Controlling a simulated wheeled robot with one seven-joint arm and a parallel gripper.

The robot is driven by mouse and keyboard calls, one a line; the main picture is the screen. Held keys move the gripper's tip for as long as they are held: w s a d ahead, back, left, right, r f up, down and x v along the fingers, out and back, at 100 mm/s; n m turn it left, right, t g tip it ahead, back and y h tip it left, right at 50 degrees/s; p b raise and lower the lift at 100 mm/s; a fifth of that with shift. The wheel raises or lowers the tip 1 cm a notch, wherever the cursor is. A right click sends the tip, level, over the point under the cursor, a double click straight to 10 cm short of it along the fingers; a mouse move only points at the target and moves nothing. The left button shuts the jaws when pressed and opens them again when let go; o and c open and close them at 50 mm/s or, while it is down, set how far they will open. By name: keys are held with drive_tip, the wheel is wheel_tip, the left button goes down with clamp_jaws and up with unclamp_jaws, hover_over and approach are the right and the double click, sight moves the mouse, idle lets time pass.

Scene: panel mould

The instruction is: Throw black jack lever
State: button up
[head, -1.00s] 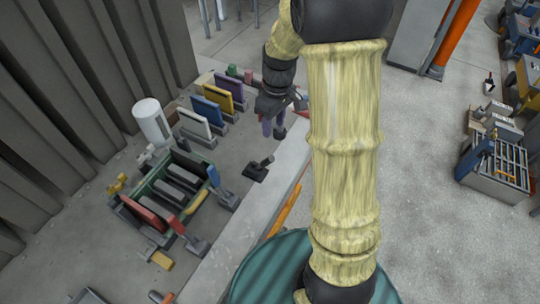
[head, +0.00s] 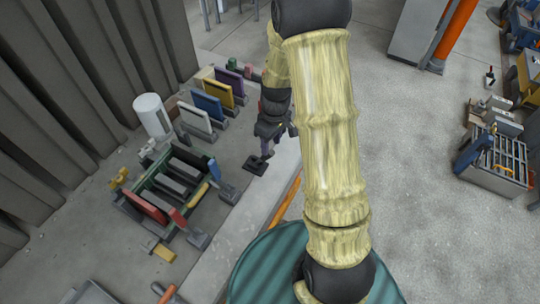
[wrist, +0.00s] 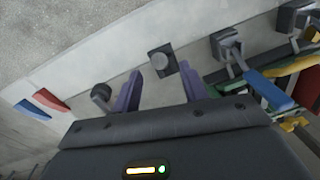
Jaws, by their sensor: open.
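The black jack lever (head: 256,165) stands on the pale slab edge right of the mould, a dark square base with a short handle. In the wrist view the black lever (wrist: 160,60) shows from above as a dark square with a round knob, in line with the gap between my fingertips. My gripper (head: 266,146) has purple fingers and is open and empty. It hangs just above and beside the lever in the head view and partly hides its handle. In the wrist view my gripper (wrist: 160,74) shows both fingers apart; contact cannot be told.
A lever with a blue handle (wrist: 270,88) stands to the right in the wrist view. The green-framed mould (head: 150,187) holds several grey panels. White, blue, yellow and purple panels (head: 206,103) stand behind, near a white cylinder (head: 152,115).

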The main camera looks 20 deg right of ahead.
sight(270, 157)
drive_tip(key=f, duration=0.5)
drive_tip(key=f+p, duration=0.1)
drive_tip(key=f, duration=0.1)
drive_tip(key=shift+s+a+f, duration=0.25)
drive_tip(key=shift+a, duration=0.05)
clamp_jaws()
